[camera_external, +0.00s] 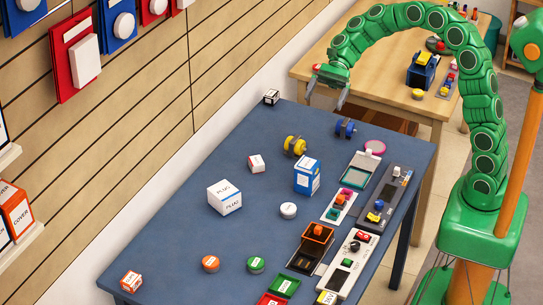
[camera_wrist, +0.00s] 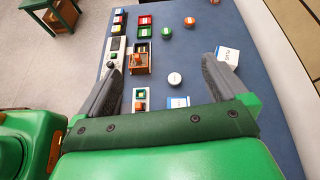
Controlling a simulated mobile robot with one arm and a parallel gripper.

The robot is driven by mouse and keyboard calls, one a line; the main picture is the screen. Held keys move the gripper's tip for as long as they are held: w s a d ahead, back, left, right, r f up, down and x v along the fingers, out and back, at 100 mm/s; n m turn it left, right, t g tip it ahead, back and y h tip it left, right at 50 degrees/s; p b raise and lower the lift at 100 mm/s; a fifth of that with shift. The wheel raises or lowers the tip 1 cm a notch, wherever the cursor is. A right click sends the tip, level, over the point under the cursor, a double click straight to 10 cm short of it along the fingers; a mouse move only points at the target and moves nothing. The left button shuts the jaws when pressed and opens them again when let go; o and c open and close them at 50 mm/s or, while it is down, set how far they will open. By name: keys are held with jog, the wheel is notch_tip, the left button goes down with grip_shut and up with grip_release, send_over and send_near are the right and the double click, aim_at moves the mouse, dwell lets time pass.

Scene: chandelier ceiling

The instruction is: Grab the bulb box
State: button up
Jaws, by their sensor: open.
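No label that I can read says bulb, so I cannot tell which box is the bulb box. A white box (camera_external: 225,198) with a label that seems to read PLUG sits mid-table; it also shows in the wrist view (camera_wrist: 229,57) beside the right finger. A blue and white box (camera_external: 307,177) stands right of it. A small white box with red marking (camera_external: 257,163) and a small black-edged white box (camera_external: 271,97) lie further back. An orange and white box (camera_external: 131,281) is at the front left. My gripper (camera_external: 325,98) is open and empty above the table's far end; its fingers show in the wrist view (camera_wrist: 160,66).
The blue table (camera_external: 180,235) also holds yellow (camera_external: 295,145) and blue (camera_external: 345,128) spool-like things, round discs, and several devices and trays along the right edge. A slatted wall with hanging packs is at left. A wooden table (camera_external: 385,92) stands behind.

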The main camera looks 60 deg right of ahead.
jog(key=w+d+m, duration=0.1)
jog(key=w+m, duration=0.1)
jog(key=w, duration=0.1)
send_near(303, 173)
jog(key=shift+s+a+f+t+y, duration=0.15)
jog(key=shift+f+t+y, duration=0.15)
jog(key=shift+f, duration=0.25)
jog(key=shift+x, duration=3.85)
jog(key=c, duration=1.1)
jog(key=shift+o, duration=0.2)
jog(key=shift+r, duration=0.1)
